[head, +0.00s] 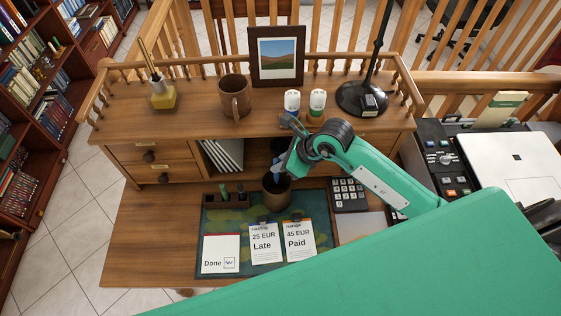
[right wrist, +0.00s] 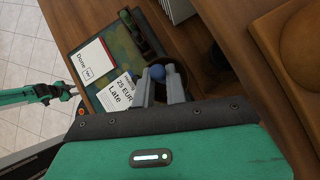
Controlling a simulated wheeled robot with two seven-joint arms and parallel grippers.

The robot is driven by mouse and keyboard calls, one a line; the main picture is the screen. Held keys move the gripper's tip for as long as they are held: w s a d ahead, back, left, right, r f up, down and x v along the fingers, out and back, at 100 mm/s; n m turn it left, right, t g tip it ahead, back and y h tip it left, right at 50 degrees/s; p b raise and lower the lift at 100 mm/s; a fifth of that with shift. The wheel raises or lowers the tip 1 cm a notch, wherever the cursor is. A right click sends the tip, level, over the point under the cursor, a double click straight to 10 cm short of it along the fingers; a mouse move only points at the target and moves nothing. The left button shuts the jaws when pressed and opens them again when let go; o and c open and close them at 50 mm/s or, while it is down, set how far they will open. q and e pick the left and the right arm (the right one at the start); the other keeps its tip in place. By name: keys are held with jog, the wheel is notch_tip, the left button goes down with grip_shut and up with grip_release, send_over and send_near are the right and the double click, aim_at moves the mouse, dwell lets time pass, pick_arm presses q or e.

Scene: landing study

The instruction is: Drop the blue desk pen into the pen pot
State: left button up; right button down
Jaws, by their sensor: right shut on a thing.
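The dark brown pen pot (head: 277,199) stands on the desk mat at its back edge. My right gripper (head: 279,174) is over the pot's mouth, shut on the blue desk pen.
The mat (head: 214,219) holds cards (head: 221,254) and a pen tray (head: 231,197). A calculator (head: 348,195) is right of the pot.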

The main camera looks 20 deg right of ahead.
notch_tip(320, 180, down, 10)
jog(key=b, duration=0.8)
jog(key=shift+b, duration=0.3)
dwell(1.9)
jog(key=shift+r, duration=0.1)
dwell(0.4)
jog(key=c, duration=1.3)
grip_release()
jog(key=shift+c, duration=0.2)
jog(key=shift+r+p, duration=0.85)
jog(key=shift+r, duration=0.65)
